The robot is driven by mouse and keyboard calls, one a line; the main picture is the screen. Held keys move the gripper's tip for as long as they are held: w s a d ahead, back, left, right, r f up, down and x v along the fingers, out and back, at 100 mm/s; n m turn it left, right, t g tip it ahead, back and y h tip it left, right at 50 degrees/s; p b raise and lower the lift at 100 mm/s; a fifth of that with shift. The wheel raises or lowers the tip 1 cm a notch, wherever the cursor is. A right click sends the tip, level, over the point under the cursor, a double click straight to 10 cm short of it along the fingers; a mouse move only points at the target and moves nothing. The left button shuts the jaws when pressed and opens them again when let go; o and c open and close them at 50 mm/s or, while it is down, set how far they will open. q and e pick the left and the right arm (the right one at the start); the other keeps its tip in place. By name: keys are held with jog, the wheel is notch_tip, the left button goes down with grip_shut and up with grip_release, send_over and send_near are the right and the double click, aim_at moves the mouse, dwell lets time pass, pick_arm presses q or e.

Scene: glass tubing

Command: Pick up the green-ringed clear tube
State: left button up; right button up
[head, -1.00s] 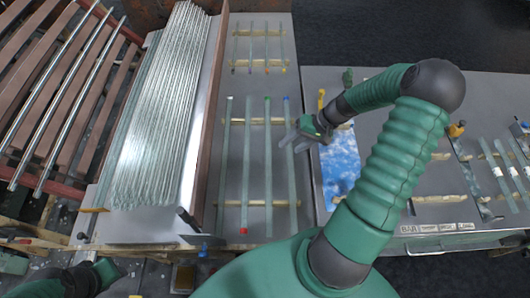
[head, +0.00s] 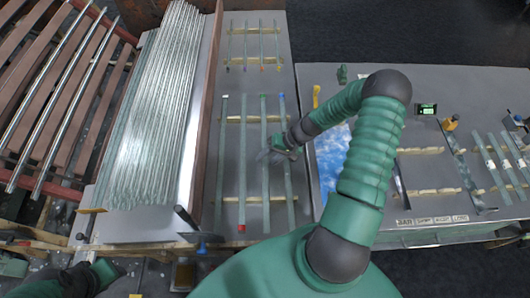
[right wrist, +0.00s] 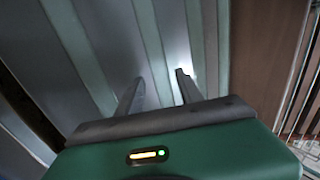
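The green-ringed clear tube (head: 264,180) lies lengthwise on wooden strips on the grey table in the head view, its green ring at the far end. A blue-ringed tube (head: 288,190) lies to its right and a red-ringed tube (head: 242,165) to its left. My right gripper (head: 268,154) is over the green-ringed tube, reaching in from the right. In the right wrist view the right gripper (right wrist: 160,78) is open, with a pale tube (right wrist: 150,40) running between the fingers' lines. I cannot tell the height gap.
A pale tube (head: 221,165) lies farther left, beside the brown edge of a rack (head: 208,110) full of tubes. Shorter tubes (head: 262,45) lie at the back. A second table with a blue sheet (head: 330,160) stands to the right.

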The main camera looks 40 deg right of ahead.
jog(key=shift+a+r, duration=0.1)
jog(key=shift+a, duration=0.1)
jog(key=c, duration=0.7)
grip_shut()
jog(key=shift+d, duration=0.1)
